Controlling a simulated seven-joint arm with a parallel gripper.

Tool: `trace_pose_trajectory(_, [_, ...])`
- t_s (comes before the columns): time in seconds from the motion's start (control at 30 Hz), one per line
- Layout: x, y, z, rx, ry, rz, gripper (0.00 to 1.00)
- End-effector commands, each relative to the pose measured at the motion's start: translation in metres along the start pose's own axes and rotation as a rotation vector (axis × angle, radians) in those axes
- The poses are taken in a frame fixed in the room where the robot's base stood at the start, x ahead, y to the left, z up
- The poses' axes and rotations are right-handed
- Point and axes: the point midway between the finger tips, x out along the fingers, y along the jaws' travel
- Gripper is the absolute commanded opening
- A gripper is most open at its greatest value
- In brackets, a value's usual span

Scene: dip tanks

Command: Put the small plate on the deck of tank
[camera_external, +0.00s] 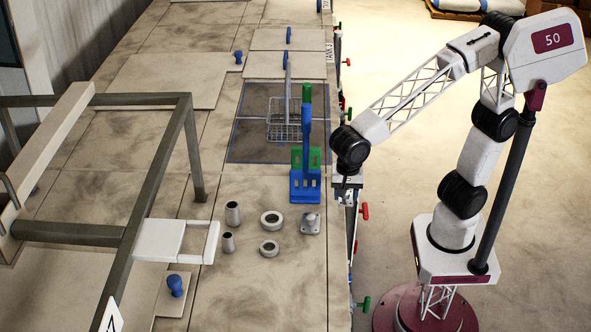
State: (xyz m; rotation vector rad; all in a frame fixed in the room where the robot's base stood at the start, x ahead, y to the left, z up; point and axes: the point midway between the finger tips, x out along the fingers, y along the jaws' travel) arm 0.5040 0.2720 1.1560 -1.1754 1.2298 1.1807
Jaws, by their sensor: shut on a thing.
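My gripper (346,182) hangs below the black wrist at the right edge of the tank deck (258,192). It is small in the picture and partly hidden by the wrist. It is shut on a small pale piece, which appears to be the small plate; its outline is hard to make out against the tank's side. The gripper is right of the blue and green stand (305,185). The deck is grey and stained, with bare room between the stand and the left frame.
Two cones (232,214), two rings (271,218) and a flanged piece (310,224) stand on the near deck. A wire basket (283,130) hangs over the dark open tank (250,125). A metal frame (187,150) rises at left. Red and green handles (364,211) line the tank's side.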

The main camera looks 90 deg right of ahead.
Motion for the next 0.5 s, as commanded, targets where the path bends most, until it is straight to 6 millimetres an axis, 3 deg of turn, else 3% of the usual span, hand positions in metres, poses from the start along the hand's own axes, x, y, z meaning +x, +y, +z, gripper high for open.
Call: trace_pose_trajectory(0.5, [-0.028,-0.024,-0.098,0.193,-0.004,0.003,0.23])
